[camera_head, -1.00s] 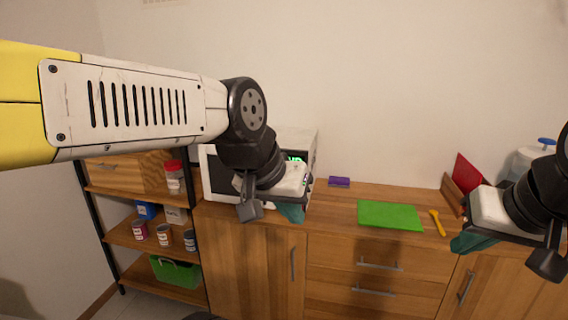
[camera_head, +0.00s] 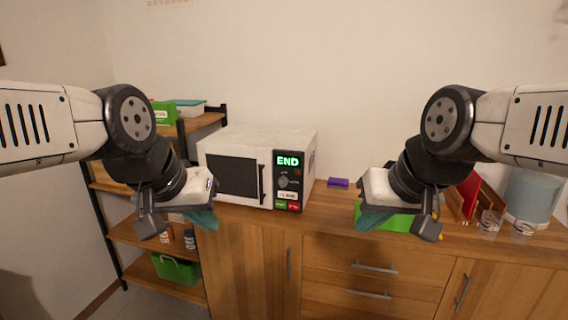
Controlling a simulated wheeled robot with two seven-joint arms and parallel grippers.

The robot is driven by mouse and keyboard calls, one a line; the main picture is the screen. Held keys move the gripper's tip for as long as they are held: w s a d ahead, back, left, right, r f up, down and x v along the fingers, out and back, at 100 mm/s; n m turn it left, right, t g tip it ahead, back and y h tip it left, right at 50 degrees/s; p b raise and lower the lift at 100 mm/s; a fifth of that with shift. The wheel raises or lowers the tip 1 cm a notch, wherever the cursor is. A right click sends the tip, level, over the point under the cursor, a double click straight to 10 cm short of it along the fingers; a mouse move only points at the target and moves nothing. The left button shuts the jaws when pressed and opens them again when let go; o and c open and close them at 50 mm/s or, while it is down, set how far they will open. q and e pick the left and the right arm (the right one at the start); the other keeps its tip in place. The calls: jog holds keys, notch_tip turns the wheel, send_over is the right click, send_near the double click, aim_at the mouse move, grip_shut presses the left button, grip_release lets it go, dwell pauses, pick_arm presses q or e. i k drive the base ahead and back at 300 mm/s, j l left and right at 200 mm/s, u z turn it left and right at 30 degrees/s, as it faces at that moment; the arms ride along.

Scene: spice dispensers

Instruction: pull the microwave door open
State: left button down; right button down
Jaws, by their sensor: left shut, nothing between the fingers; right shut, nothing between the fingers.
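The white microwave (camera_head: 257,144) stands on the wooden counter near the middle of the view. Its dark-windowed door (camera_head: 231,176) is closed, with a dark vertical handle (camera_head: 262,184) at the door's right edge. The control panel (camera_head: 288,182) shows a green END. My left gripper (camera_head: 203,219) is in front and left of the microwave, apart from the handle, shut and empty. My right gripper (camera_head: 372,218) is over the counter to the right of the microwave, shut and empty.
A purple sponge-like block (camera_head: 338,183) lies on the counter right of the microwave. A green board (camera_head: 397,222) is partly hidden behind my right gripper. Clear glasses (camera_head: 489,224) stand at the right. A wooden shelf (camera_head: 133,233) with jars and a green bin (camera_head: 176,270) is at the left.

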aim_at(244, 175)
jog(key=j+z, duration=0.5)
jog(key=j, duration=1.1)
